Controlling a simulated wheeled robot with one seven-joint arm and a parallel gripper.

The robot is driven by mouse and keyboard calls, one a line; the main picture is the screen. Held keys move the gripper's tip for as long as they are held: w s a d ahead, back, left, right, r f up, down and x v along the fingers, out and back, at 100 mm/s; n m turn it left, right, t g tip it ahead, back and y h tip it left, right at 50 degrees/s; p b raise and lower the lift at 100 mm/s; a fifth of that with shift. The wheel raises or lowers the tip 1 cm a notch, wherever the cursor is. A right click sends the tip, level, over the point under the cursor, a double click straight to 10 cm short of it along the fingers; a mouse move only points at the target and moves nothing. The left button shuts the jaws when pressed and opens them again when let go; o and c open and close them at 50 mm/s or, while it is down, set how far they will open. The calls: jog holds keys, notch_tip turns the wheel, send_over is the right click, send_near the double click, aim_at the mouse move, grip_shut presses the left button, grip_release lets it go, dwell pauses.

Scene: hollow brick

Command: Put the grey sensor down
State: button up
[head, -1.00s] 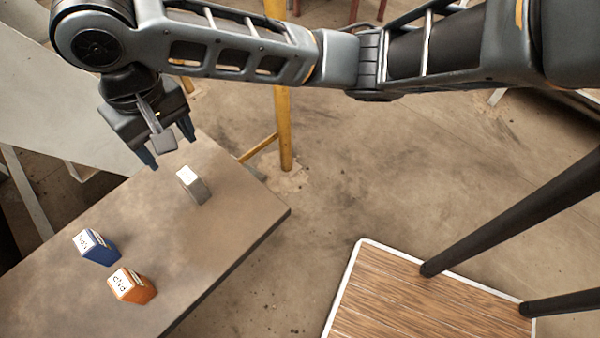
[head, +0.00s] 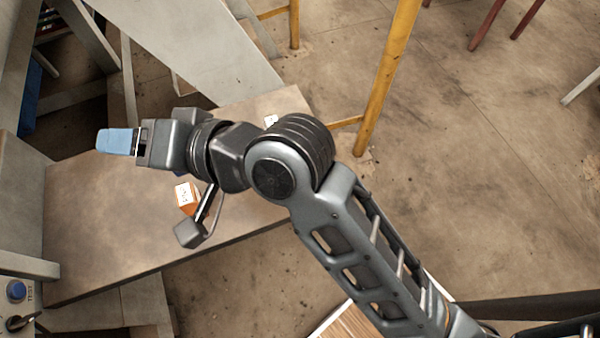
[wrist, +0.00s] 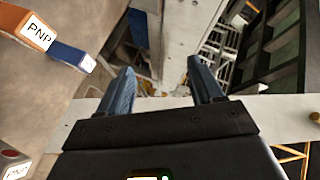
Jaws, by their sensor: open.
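The grey sensor (head: 271,120) stands on the table near its far end. In the head view only its pale top shows, and my arm hides the rest. My gripper (head: 105,141) is over the table's left side, well to the left of the grey sensor, turned sideways. In the wrist view my gripper (wrist: 162,84) has its two blue fingers apart with nothing between them.
An orange PNP block (head: 184,196) stands on the table (head: 110,240); it also shows in the wrist view (wrist: 30,27) beside a blue block (wrist: 72,57). A control panel (head: 18,312) is at lower left. A yellow post (head: 385,80) rises beyond the table.

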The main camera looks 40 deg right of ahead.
jog(key=s+d+f+n+t+h, duration=0.1)
jog(key=s+d+f+h, duration=0.3)
jog(key=s+d, duration=0.6)
jog(key=s+d+f+t+h, duration=0.1)
jog(key=s+d+f+h, duration=0.35)
jog(key=s, duration=0.95)
jog(key=s+d+r+n, duration=0.4)
jog(key=s+d+n, duration=0.1)
jog(key=s+d, duration=0.1)
jog(key=shift+s+d+r+t, duration=0.15)
jog(key=shift+s+d+t, duration=0.2)
jog(key=shift+s, duration=0.3)
